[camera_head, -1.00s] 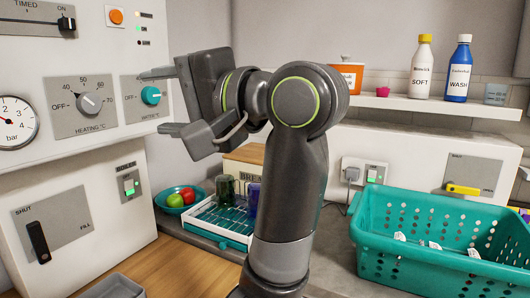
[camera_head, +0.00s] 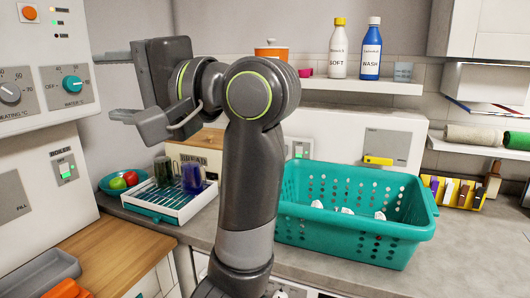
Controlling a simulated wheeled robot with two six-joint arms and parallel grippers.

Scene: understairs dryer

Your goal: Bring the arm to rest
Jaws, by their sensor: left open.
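My left arm rises through the middle of the head view, bent at a joint with a lime ring. Its gripper (camera_head: 117,87) points left, in front of the wall and beside the control panel. Its two fingers are spread apart with nothing between them. The gripper is apart from the teal knob (camera_head: 72,84) on the panel. My right gripper is not in view. The arm hides part of the counter and wall behind it.
A teal basket (camera_head: 350,235) stands on the counter to the right of the arm. A dish rack (camera_head: 170,204) with two cups and a fruit bowl (camera_head: 109,184) stand to its left. A shelf (camera_head: 345,84) holds bottles. A grey tray (camera_head: 38,278) lies at lower left.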

